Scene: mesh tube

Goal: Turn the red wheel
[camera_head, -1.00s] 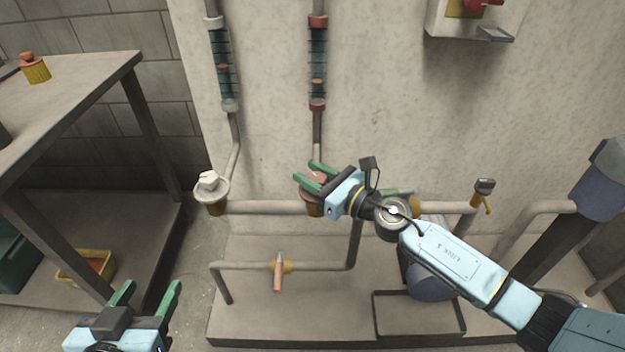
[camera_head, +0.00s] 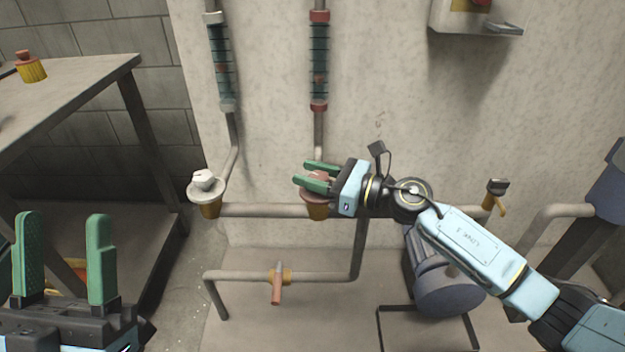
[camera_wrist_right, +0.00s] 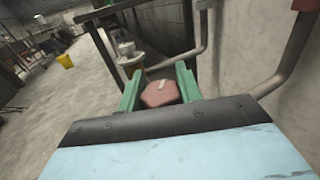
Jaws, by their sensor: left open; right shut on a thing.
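The red wheel (camera_head: 320,177) sits on top of a round flange on the horizontal pipe, below the red-capped sight tube. My right gripper (camera_head: 321,174) reaches in from the right and is shut on the red wheel, one green finger on each side. In the right wrist view the wheel (camera_wrist_right: 160,93) shows a pale mark on its top and lies between the fingers (camera_wrist_right: 158,92). My left gripper (camera_head: 62,258) is open and empty at the lower left, fingers pointing up, away from the pipes.
A white wheel (camera_head: 204,181) stands on a similar flange to the left. A lower pipe with an orange-handled valve (camera_head: 277,285) runs in front. A blue-grey motor (camera_head: 447,285) is under my right arm. A table (camera_head: 75,85) stands at the left.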

